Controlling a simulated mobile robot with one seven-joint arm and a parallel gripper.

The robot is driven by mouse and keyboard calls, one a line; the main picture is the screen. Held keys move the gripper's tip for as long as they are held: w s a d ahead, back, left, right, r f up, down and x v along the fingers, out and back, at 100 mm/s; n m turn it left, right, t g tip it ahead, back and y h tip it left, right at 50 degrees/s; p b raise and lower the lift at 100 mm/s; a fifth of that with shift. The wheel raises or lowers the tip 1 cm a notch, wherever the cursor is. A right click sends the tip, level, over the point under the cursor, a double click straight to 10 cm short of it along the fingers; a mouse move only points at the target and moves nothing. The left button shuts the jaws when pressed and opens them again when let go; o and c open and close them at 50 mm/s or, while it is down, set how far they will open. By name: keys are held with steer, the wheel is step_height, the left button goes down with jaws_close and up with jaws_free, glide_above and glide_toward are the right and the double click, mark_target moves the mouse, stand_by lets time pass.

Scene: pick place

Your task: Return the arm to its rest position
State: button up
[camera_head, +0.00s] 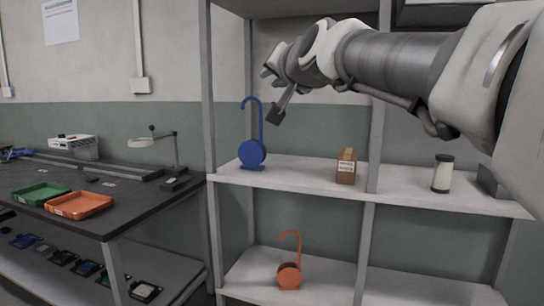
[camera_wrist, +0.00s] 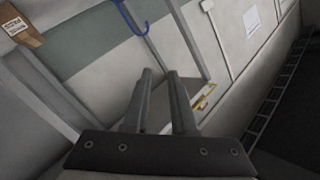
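My arm reaches in from the right of the head view, raised above the upper shelf board. My gripper (camera_head: 277,112) hangs in the air at the arm's left end, to the right of the blue hooked object and apart from the shelf. In the wrist view my gripper (camera_wrist: 160,74) shows two grey fingers with a gap between them and nothing held. The blue hooked object (camera_head: 252,153) stands upright on the upper board. Part of its hook (camera_wrist: 130,18) shows at the top of the wrist view.
The shelf unit (camera_head: 300,175) also holds a brown box (camera_head: 346,167), a white cylinder with dark ends (camera_head: 442,175) and, below, an orange hooked object (camera_head: 289,275). A workbench at left carries a green tray (camera_head: 40,195) and an orange tray (camera_head: 79,207).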

steer(key=s+d+f+n+g+h, duration=0.15)
steer(key=s+d+f+g, duration=0.3)
steer(key=s+f, duration=0.7)
steer(key=s+d+f+n+g+h, duration=0.1)
steer(key=s+d+f+g+h, duration=0.3)
steer(key=s+f, duration=0.75)
steer(key=s+d+f+n+g+y, duration=0.15)
steer(key=s+d+f, duration=0.55)
steer(key=f, duration=0.8)
step_height(320, 180, up, 30)
steer(key=a+h+p, duration=0.1)
steer(key=p, duration=2.7)
steer(key=shift+a+f+g, duration=0.25)
steer(key=shift+a+g, duration=0.05)
steer(key=shift+a, duration=0.05)
